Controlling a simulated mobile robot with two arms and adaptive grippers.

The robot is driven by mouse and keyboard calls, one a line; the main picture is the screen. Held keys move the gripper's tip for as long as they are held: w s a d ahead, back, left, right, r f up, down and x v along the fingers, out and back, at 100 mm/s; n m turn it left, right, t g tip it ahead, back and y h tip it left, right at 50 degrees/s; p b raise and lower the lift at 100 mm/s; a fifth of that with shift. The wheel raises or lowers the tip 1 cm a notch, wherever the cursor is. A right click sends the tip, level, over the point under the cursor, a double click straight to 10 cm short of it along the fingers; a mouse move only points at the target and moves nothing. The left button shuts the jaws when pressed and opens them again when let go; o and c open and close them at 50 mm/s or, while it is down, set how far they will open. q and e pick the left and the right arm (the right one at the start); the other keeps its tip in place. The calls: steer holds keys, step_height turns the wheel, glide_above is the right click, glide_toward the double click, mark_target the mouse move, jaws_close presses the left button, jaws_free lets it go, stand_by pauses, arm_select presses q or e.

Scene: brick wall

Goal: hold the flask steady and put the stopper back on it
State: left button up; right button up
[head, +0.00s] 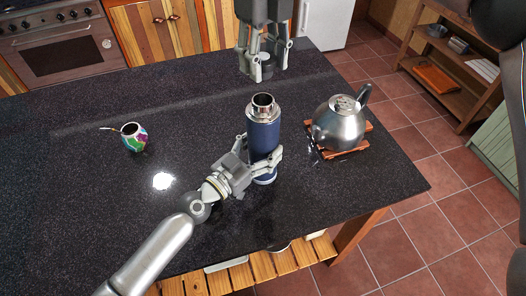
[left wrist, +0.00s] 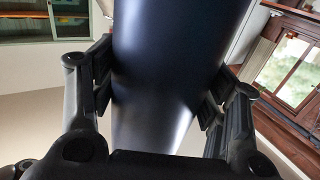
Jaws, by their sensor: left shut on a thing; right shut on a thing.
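The blue flask (head: 263,136) stands upright on the dark counter in the head view, its silver neck open at the top. My left gripper (head: 264,157) is shut around the flask's lower body. In the left wrist view the flask (left wrist: 165,75) fills the middle, between the two fingers of my left gripper (left wrist: 160,95). My right gripper (head: 264,72) is above and slightly behind the flask, pointing down. It is shut on the stopper (head: 266,66), a small grey piece partly hidden by the fingers. The stopper is apart from the flask's mouth, above it.
A steel kettle (head: 339,124) stands on a wooden trivet (head: 330,155) right of the flask. A colourful mate cup (head: 133,138) with a straw stands at the left. The dark counter (head: 75,170) is clear between cup and flask. Its right edge lies beyond the kettle.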

arm_select(q)
steer(key=c, duration=0.6)
arm_select(e)
steer(key=shift+f, duration=2.45)
steer(key=shift+f, duration=0.1)
steer(key=shift+f, duration=0.8)
steer(key=shift+f, duration=0.55)
